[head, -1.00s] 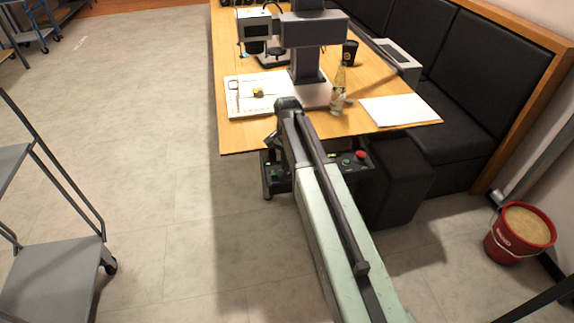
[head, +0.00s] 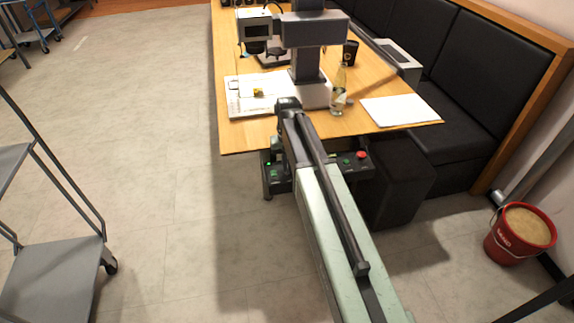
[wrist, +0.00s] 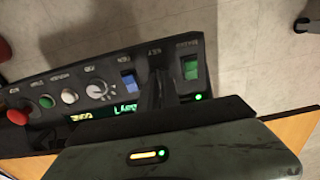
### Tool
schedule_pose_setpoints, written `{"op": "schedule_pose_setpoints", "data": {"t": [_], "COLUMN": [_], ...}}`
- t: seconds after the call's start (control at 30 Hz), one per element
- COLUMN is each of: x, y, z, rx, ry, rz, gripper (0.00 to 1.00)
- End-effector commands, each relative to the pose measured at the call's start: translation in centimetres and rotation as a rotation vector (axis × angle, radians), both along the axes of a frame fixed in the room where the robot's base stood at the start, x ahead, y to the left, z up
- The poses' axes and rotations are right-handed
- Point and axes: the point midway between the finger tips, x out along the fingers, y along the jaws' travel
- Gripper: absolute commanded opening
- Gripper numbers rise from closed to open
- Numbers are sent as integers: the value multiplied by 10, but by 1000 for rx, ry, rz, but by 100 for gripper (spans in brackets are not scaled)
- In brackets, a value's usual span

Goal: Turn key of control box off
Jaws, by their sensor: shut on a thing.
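The black control box (head: 356,172) hangs under the table's near edge, its middle hidden behind my arm in the head view. In the wrist view the control box (wrist: 120,72) appears upside down. Its panel has a green power switch (wrist: 191,67), a blue switch (wrist: 129,81), a white dial (wrist: 97,90) and a red button (wrist: 17,117). My gripper (wrist: 158,82) is at the spot labelled KEY, between the green and blue switches. It is shut on the key, which its dark fingers hide. The key's angle cannot be told.
The wooden table (head: 400,118) above the box carries a laser machine (head: 313,30), a glass bottle (head: 340,90) and papers. A black stool (head: 400,185) stands right of the box. A red bucket (head: 518,235) is at right, a grey cart (head: 50,275) at left. The floor between is clear.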

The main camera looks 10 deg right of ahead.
Motion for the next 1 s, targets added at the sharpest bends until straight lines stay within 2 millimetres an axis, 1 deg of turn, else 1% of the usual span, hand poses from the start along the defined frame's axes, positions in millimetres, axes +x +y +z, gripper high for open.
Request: {"op": "schedule_pose_setpoints", "data": {"t": [0.4, 0.6, 0.8, 1.0], "x": [0, 0, 0, 0], "y": [0, 0, 0, -1], "z": [0, 0, 0, 0], "rx": [0, 0, 0, 0], "ry": [-1, -1, -1, -1], "rz": [389, 556, 683, 762], "gripper": [0, 0, 0, 0]}}
